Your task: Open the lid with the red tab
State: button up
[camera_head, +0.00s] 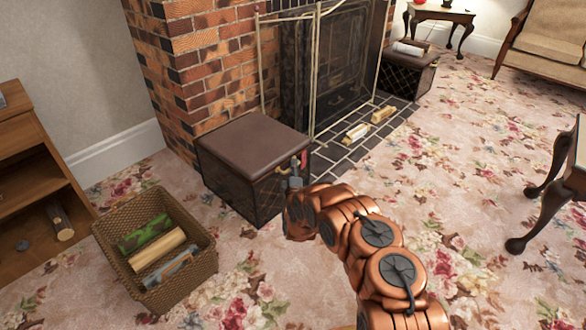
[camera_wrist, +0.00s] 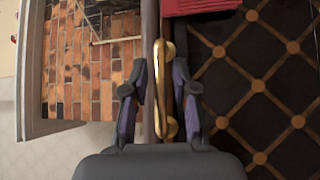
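A box with a brown padded lid (camera_head: 255,138) and dark lattice sides stands beside the brick fireplace. A red tab (camera_head: 304,158) shows at the lid's right edge, partly behind my gripper (camera_head: 293,174). The red tab also shows at the top of the wrist view (camera_wrist: 202,6). A brass handle (camera_wrist: 161,78) lies between the two fingers of my gripper (camera_wrist: 159,85), which are open. There is a gap on the left finger's side; contact with the right finger is unclear. The lid looks closed.
A wicker basket (camera_head: 203,262) with logs stands in front of the box. A wooden shelf unit (camera_head: 20,150) is at the left. The fireplace hearth (camera_head: 345,150) holds logs. Another lattice box (camera_head: 398,78) stands beyond it. Open carpet (camera_head: 460,160) lies to the right.

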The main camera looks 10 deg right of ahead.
grip_shut()
jog(key=shift+r, duration=0.15)
dwell(0.4)
